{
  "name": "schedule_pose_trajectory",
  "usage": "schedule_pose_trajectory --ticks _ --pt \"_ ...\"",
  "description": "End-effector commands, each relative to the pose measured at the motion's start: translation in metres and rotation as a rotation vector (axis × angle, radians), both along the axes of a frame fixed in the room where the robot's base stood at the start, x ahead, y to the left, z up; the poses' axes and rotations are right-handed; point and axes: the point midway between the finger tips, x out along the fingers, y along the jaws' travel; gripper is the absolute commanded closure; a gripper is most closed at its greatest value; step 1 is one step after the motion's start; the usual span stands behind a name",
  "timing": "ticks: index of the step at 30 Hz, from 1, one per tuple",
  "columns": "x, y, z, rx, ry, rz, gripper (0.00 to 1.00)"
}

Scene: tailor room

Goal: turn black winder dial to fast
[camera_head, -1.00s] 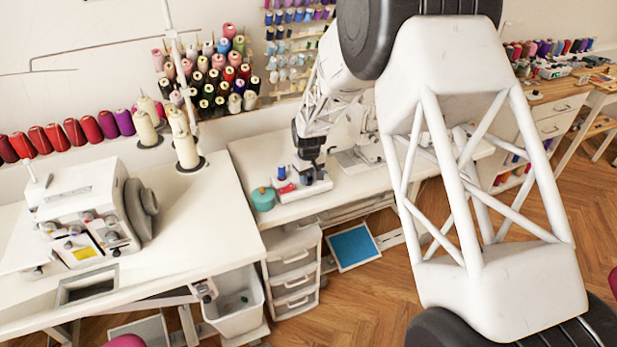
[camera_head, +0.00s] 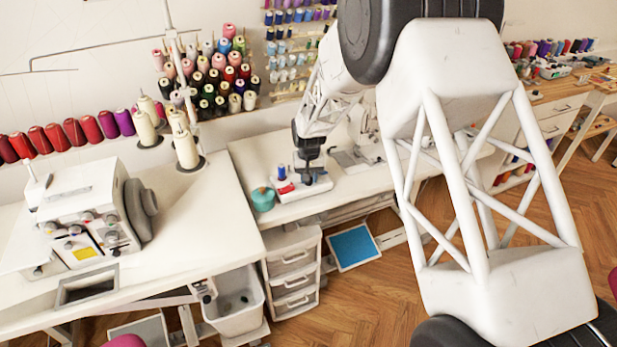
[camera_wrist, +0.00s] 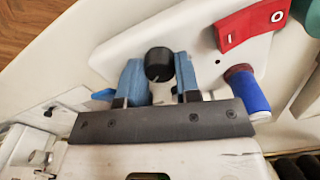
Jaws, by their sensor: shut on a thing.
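The black winder dial (camera_wrist: 159,63) is a round knob on the white bobbin winder (camera_wrist: 120,62) in the wrist view. My gripper (camera_wrist: 159,76) has its two blue fingers on either side of the dial and is shut on it. In the head view, my gripper (camera_head: 309,166) reaches down onto the winder (camera_head: 301,190) on the middle table. The dial is hidden behind the gripper there. Any speed marking by the dial is not readable.
On the winder are a red switch (camera_wrist: 250,26) marked I and O and a blue spool (camera_wrist: 247,93) close to the right finger. A teal pot (camera_head: 263,199) stands beside the winder. A sewing machine (camera_head: 365,140) stands behind right, and a white serger (camera_head: 82,210) on the left table.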

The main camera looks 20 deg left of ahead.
Motion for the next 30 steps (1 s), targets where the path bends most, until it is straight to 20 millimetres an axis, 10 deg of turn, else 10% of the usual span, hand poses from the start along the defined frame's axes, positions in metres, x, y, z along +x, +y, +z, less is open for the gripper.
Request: schedule_pose_trajectory --ticks 2,3,7,30 --pt "0.0005 0.0003 0.001 0.001 -0.002 0.0 0.93" --pt "0.0005 0.0003 0.001 0.001 -0.002 0.0 0.63" --pt "0.0003 0.0002 0.0007 0.0 -0.001 0.001 0.43" --pt "0.0004 -0.0006 0.0003 0.0 0.0 0.124 0.43"
